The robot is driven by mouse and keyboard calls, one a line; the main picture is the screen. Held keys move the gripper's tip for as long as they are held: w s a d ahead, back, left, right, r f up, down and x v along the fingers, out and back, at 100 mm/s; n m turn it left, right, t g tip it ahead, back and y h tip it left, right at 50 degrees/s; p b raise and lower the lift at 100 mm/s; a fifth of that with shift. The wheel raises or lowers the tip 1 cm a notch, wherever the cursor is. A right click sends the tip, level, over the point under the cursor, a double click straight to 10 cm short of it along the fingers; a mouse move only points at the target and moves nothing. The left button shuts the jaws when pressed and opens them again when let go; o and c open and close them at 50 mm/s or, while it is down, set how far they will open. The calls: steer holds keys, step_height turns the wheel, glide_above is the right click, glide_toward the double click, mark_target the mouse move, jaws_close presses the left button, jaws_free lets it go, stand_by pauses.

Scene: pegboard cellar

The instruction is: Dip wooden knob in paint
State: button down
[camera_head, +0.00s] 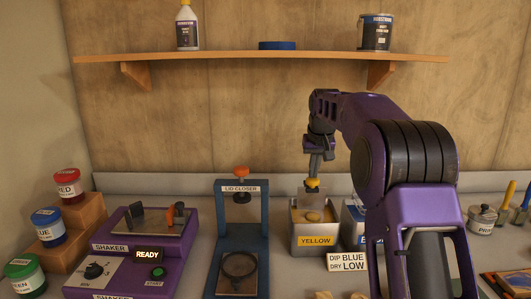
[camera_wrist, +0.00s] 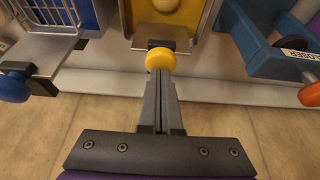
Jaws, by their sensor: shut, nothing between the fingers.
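My gripper (camera_head: 316,172) is shut and empty, pointing down over the yellow tank. Its closed fingertips (camera_wrist: 158,78) are right at a yellow ball handle (camera_wrist: 160,59), which sits on a metal bracket; I cannot tell whether they touch. This handle also shows in the head view (camera_head: 312,185). The metal tank marked YELLOW (camera_head: 317,253) stands below, with a yellowish round thing (camera_head: 312,216) in it. The blue tank (camera_head: 350,213) is beside it, partly hidden by my arm. Pale wooden pieces (camera_head: 357,296) show at the bottom edge; I cannot tell whether one is the knob.
A sign (camera_head: 347,262) reads DIP BLUE, DRY LOW. The blue lid closer (camera_head: 221,225) stands left of the yellow tank. The purple shaker (camera_head: 120,275) reads READY. Red (camera_head: 68,187), blue (camera_head: 48,227) and green (camera_head: 25,280) jars stand far left. A shelf (camera_head: 250,57) hangs above.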

steer(key=shift+r+p, duration=2.5)
steer(key=shift+r, duration=1.2)
step_height(320, 180, up, 5)
